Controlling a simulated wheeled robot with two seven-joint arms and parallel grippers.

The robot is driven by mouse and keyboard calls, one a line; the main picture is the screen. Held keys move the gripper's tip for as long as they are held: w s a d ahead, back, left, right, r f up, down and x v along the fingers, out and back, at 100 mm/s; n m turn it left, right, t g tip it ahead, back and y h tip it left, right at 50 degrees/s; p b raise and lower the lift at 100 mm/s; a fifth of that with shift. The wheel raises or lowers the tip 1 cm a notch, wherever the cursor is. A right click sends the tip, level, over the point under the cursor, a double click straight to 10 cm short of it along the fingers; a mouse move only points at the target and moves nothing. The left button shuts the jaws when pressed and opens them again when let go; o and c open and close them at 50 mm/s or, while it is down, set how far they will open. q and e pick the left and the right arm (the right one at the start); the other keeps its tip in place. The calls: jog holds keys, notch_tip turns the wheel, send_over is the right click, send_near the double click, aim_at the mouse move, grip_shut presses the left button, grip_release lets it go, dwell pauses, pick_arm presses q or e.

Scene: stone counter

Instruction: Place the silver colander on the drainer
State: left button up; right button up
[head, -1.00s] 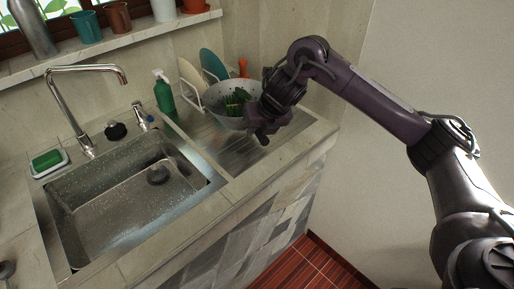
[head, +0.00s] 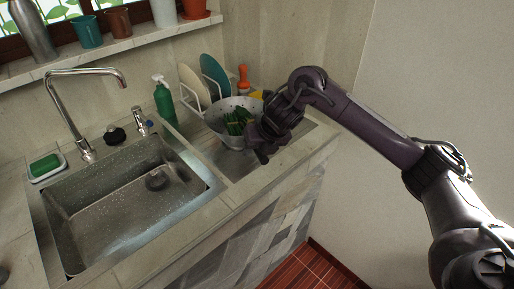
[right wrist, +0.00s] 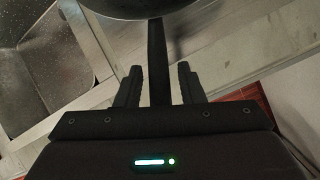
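The silver colander (head: 217,117), with green vegetables in it, is over the metal drainer (head: 241,167) right of the sink. It looks level and appears to rest there, though its underside is hidden. My right gripper (head: 263,152) is at the colander's near right side. In the right wrist view, the colander's dark underside (right wrist: 130,8) is at the top, and a dark handle (right wrist: 157,60) runs between the two fingers. The fingers (right wrist: 157,84) stand apart with a gap on each side of the handle. My left gripper is not in view.
Plates (head: 213,74) stand in a rack behind the colander. A green soap bottle (head: 164,103) is to its left, and an orange-topped item (head: 243,78) is behind it. The empty sink (head: 125,210) is at left, with a tall tap (head: 85,75). A wall is to the right.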

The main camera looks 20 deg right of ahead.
jog(key=shift+r, duration=0.2)
jog(key=shift+s+r, duration=0.1)
jog(key=shift+r, duration=0.25)
jog(key=p+v, duration=0.4)
jog(key=v, duration=0.7)
jog(key=shift+s, duration=0.15)
